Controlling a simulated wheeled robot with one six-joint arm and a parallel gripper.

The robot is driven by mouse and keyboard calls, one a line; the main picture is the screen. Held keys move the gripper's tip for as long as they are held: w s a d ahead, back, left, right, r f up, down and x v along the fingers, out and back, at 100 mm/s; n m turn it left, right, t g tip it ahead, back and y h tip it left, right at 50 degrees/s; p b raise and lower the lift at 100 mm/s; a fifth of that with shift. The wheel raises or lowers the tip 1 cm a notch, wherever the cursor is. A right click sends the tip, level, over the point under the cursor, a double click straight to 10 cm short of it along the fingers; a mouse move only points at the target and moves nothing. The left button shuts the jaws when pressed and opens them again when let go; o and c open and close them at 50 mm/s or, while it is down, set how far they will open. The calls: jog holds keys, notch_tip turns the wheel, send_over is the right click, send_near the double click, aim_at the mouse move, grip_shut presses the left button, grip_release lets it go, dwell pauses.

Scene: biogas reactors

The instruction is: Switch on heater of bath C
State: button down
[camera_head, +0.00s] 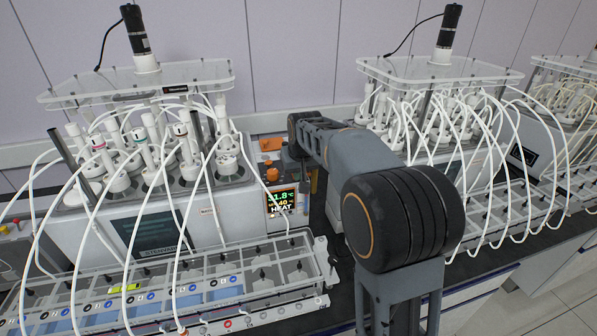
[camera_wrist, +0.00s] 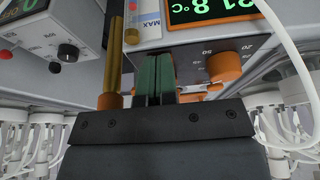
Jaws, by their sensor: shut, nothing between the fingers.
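A heater unit stands at the right end of the left bath in the head view, with a lit display (camera_head: 281,201) reading 31.8 °C, 40 and HEAT. In the wrist view the display (camera_wrist: 212,10) is partly cut off at the top. Below it an orange dial knob (camera_wrist: 224,68) sits beside printed numbers. Contact cannot be told. The fingers are hidden in the head view. No label marks bath C.
A brass-coloured rod (camera_wrist: 116,55) stands just left of my fingers. White tubes (camera_head: 190,215) loop over the left bath and its front rack (camera_head: 320,262). A second bath (camera_head: 440,68) with tubes stands to the right. Another device with a black knob (camera_wrist: 68,52) is at left.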

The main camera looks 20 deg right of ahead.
jog(key=shift+s+f, duration=0.15)
jog(key=shift+f, duration=0.4)
jog(key=shift+w+r+p, duration=0.25)
jog(key=shift+r+p, duration=0.4)
jog(key=shift+r, duration=0.05)
jog(key=shift+r, duration=0.15)
jog(key=shift+r, duration=0.15)
jog(key=r+p, duration=0.1)
jog(key=r, duration=0.1)
jog(key=r+p, duration=0.2)
jog(key=shift+s+d, duration=0.1)
jog(key=shift+s, duration=0.1)
jog(key=s+b+v, duration=0.1)
jog(key=v, duration=0.8)
jog(key=shift+s+b, duration=0.3)
jog(key=shift+b, duration=0.05)
